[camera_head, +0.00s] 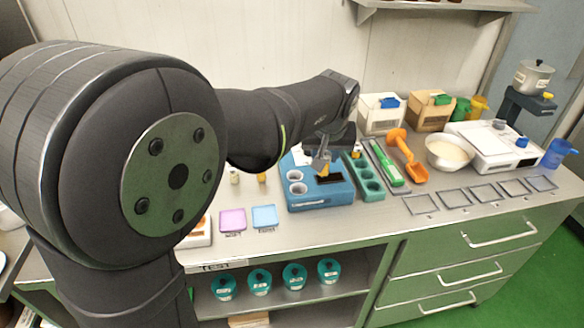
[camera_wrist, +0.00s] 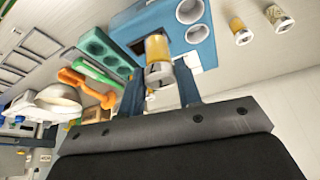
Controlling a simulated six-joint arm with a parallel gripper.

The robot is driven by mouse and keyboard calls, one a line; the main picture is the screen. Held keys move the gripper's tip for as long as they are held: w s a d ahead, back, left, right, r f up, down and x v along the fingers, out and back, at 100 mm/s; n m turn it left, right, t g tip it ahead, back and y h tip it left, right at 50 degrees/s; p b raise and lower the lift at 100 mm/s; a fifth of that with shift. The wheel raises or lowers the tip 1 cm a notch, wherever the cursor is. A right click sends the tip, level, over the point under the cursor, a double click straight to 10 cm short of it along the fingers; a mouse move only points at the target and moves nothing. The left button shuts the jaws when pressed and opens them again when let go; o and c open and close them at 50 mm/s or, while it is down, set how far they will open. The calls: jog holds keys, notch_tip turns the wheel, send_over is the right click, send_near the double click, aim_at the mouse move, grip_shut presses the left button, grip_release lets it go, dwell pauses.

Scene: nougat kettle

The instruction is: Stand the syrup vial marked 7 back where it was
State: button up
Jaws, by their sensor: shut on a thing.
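My gripper (camera_wrist: 160,82) is shut on a small vial (camera_wrist: 157,48) with an amber body and a pale end. No number can be read on it. In the head view my gripper (camera_head: 322,163) is over the blue block (camera_head: 318,203), which has round wells at its left and a dark rectangular slot. The block also shows in the wrist view (camera_wrist: 145,25). I cannot tell whether the vial touches it. A teal rack (camera_head: 372,193) with several round holes stands just right of the block; it also shows in the wrist view (camera_wrist: 88,36).
Two small vials (camera_head: 234,177) (camera_head: 262,178) stand left of the block. Pink (camera_head: 232,219) and blue (camera_head: 264,216) square trays lie in front. A green tool (camera_head: 388,166), an orange scoop (camera_head: 407,157), a bowl (camera_head: 450,152) and a white scale (camera_head: 495,145) stand to the right.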

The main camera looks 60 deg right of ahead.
jog(key=w+a+f, duration=0.2)
jog(key=w+a, duration=0.5)
jog(key=shift+w+a+f, duration=0.1)
jog(key=shift+w+f, duration=2.65)
jog(key=shift+w, duration=0.25)
jog(key=shift+w+a+f, duration=0.1)
jog(key=shift+w+f, duration=2.6)
jog(key=shift+w, duration=0.3)
jog(key=shift+f, duration=0.15)
jog(key=o, duration=1)
jog(key=shift+c, duration=0.2)
jog(key=v, duration=1.2)
